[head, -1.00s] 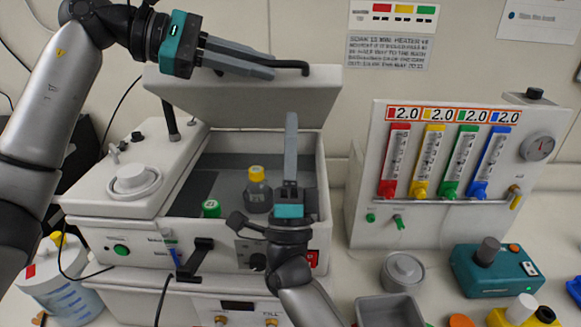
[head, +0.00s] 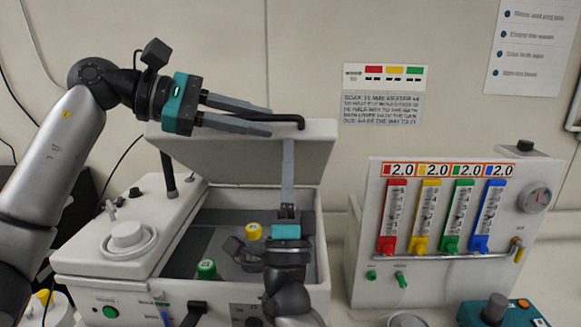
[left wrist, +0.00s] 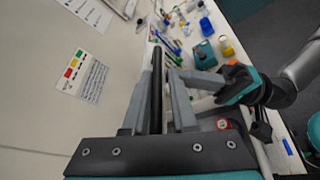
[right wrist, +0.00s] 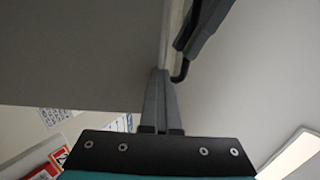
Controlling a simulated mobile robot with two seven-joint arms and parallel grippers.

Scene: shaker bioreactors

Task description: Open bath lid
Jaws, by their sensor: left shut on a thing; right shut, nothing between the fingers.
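The bath lid (head: 240,160) is raised and leans back above the white bath (head: 322,270), whose inside is exposed. My left gripper (head: 270,122) is shut on the lid's black handle (head: 296,118) at the top; the left wrist view shows the dark handle bar (left wrist: 157,85) between its fingers. My right gripper (head: 288,142) is shut and empty, fingers pointing up in front of the lid's right part. In the right wrist view its fingertips (right wrist: 160,75) are close to the lid (right wrist: 80,50); I cannot tell whether they touch it.
A yellow-capped bottle (head: 253,231) and a green-capped bottle (head: 206,268) stand in the bath. A flowmeter panel (head: 355,250) stands to the right, with a teal device (head: 500,312) in front of it. The wall is close behind the lid.

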